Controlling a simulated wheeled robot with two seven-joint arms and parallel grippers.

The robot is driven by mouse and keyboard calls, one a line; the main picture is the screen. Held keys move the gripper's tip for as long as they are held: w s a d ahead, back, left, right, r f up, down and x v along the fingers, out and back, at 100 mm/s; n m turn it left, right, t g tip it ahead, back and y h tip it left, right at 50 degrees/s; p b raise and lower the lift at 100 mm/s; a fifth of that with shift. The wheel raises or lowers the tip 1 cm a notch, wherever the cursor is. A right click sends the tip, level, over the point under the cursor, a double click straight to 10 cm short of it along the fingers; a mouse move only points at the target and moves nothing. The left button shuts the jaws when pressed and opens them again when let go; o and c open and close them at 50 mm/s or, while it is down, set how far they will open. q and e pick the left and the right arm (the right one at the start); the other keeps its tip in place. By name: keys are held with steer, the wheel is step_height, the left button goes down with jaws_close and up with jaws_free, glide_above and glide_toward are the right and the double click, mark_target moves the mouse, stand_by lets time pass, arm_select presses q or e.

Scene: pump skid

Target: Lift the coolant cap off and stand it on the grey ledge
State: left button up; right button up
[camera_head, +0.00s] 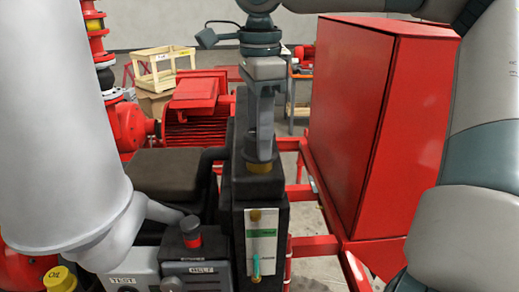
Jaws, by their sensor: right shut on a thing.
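My right gripper (261,157) points down over the top of a narrow black tank (238,205) in the middle of the view. My left gripper is not in view.
A sight gauge (262,245) with brass fittings is on the tank's front. A control box with a red knob (191,230) and a yellow cap (60,279) are at lower left. A red motor (195,105) stands behind. A tall red cabinet (370,110) stands close on the right.

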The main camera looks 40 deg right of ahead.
steer(key=shift+r+b, duration=0.75)
steer(key=shift+r, duration=0.1)
step_height(320, 180, up, 2)
steer(key=shift+s+r+b, duration=0.1)
steer(key=shift+r+b, duration=0.1)
steer(key=shift+b, duration=0.5)
steer(key=s+d+r+b, duration=0.4)
steer(key=s+r, duration=0.3)
steer(key=s, duration=0.3)
steer(key=shift+s+d, duration=0.2)
steer(key=shift+s, duration=0.15)
